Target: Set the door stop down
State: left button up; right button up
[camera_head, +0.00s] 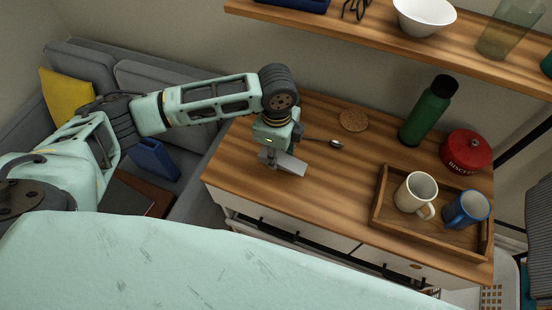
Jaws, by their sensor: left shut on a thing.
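My left gripper (270,160) points down over the left end of the wooden desk top. It is shut on a small light grey wedge-shaped piece, the door stop (290,164), which sticks out to the right of the fingers. The door stop is at or just above the desk top (320,185); I cannot tell whether it touches. Part of it is hidden by the gripper. My right gripper is not in view.
A spoon (336,145) lies just right of the gripper, with a cork coaster (353,120) behind. A green bottle (427,112), red tin (466,152) and wooden tray (380,213) with a white mug (415,193) and blue mug (466,210) stand right. The desk's front middle is clear.

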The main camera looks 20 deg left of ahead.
pick_arm(q)
notch_tip(320, 180, down, 3)
jog(key=shift+s+f, duration=0.1)
jog(key=shift+s, duration=0.05)
jog(key=shift+f, duration=0.35)
jog(key=shift+a+f, duration=0.1)
jog(key=o, duration=1.2)
jog(key=shift+f, duration=0.1)
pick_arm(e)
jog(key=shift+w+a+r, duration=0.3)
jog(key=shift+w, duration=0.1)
pick_arm(q)
notch_tip(320, 180, up, 12)
jog(key=shift+r, duration=0.15)
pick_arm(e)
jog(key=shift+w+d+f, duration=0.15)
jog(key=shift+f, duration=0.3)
